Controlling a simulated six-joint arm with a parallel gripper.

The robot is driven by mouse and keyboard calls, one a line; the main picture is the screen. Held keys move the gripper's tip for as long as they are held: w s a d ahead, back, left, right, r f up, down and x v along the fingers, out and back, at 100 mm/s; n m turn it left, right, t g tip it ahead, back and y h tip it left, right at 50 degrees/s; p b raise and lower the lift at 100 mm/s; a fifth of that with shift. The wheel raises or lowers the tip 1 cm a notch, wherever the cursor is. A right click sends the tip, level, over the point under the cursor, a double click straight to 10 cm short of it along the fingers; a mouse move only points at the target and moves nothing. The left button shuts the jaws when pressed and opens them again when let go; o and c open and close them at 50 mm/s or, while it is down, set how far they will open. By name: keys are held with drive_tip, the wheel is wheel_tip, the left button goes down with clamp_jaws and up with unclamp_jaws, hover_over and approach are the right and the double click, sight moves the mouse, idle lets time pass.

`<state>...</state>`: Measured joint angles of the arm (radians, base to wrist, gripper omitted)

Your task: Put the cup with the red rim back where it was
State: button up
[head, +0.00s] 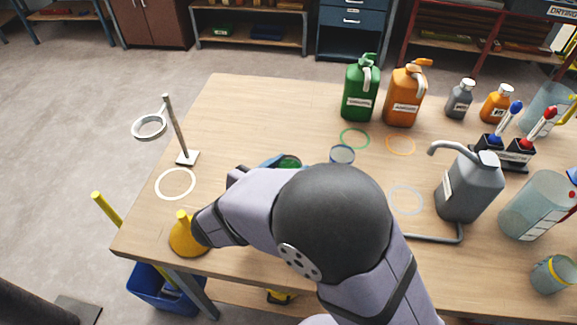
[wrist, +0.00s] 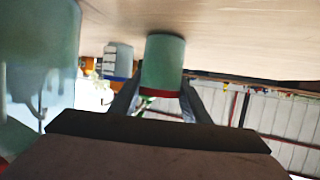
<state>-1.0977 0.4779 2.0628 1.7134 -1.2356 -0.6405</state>
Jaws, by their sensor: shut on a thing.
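The cup with the red rim (wrist: 163,63) is between my gripper's two dark fingers (wrist: 158,103) in the wrist view, which is upside down. The fingers are shut on it near the rim. The cup looks green and upright; I cannot tell whether its base touches the table. In the head view, my arm hides most of my gripper, and a green round patch (head: 289,162) beside it is probably the held cup. Its red rim is not clear there. Another cup, with a blue rim (head: 342,155), stands just to the right; it also shows in the wrist view (wrist: 118,62).
The table (head: 240,110) has a white ring (head: 175,183), green ring (head: 354,138), orange ring (head: 400,144) and pale ring (head: 405,200). A ring stand (head: 178,130) and yellow funnel (head: 186,236) are left. Jugs and bottles crowd the right. A large bluish vessel (wrist: 40,55) is close in the wrist view.

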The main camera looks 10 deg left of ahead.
drive_tip(key=shift+f, duration=0.2)
drive_tip(key=o, duration=1.2)
drive_tip(key=shift+r, duration=0.1)
drive_tip(key=shift+r, duration=0.15)
drive_tip(key=v, duration=1.2)
drive_tip(key=shift+b, duration=0.3)
